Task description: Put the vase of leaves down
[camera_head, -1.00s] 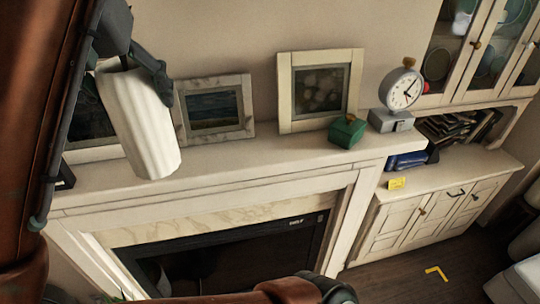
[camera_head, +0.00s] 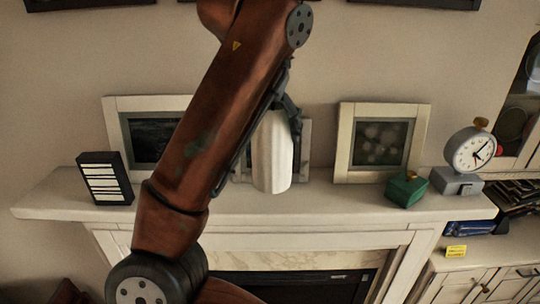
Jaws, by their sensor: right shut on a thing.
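A white, ribbed vase (camera_head: 271,158) is held upright at the middle of the mantelpiece (camera_head: 330,205), in front of a picture frame. My right gripper (camera_head: 287,112) is shut on the vase near its top, and my brown arm covers part of the left side. No leaves show in this view. The vase's base is over or on the mantel shelf; I cannot tell whether it touches. My left gripper is not in view.
On the mantel stand a black box with white stripes (camera_head: 105,178), a left picture frame (camera_head: 117,104), a right picture frame (camera_head: 345,145), a green box (camera_head: 407,190) and a clock (camera_head: 470,152). The shelf's front strip is bare between the vase and the green box.

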